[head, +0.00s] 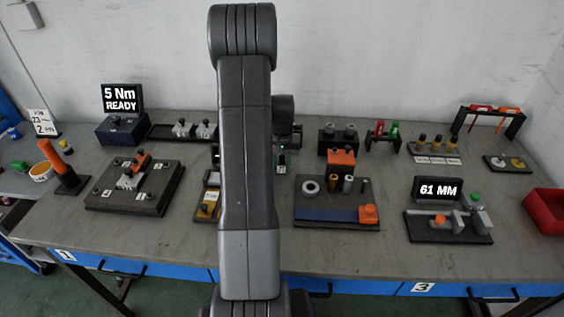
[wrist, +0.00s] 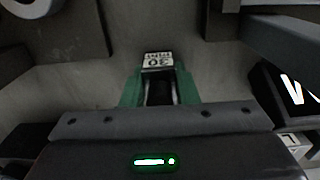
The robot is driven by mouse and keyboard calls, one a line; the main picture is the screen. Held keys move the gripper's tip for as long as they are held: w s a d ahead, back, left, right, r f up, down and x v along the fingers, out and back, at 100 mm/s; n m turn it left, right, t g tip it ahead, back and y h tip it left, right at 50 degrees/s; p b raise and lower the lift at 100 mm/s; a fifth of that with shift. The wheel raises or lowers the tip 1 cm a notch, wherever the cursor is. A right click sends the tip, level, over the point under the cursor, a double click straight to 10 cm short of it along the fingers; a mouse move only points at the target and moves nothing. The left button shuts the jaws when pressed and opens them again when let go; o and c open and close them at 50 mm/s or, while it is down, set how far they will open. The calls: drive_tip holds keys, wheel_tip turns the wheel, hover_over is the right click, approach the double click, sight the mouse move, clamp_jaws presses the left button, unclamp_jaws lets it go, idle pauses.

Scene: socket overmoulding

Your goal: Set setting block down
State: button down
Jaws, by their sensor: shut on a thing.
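In the wrist view my gripper (wrist: 158,88) has green fingers shut on a dark setting block (wrist: 160,92) with a white label (wrist: 158,60) that reads 30, upside down in the picture. Whether the block touches the table cannot be told. In the head view my arm hides most of the gripper. A small dark piece with a green part and a pale label (head: 281,168) shows just right of the arm; I cannot tell whether it is the block or a finger.
A dark fixture plate (head: 338,217) with a grey ring (head: 310,187) and pins stands right of the arm. A 61 MM display (head: 438,190) is farther right. A 5 Nm display (head: 121,98) and a dark fixture (head: 120,195) are left. Bare grey table (head: 390,170) lies between the stations.

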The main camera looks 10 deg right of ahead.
drive_tip(key=c, duration=1.5)
unclamp_jaws()
drive_tip(key=shift+f, duration=0.1)
drive_tip(key=o, duration=0.4)
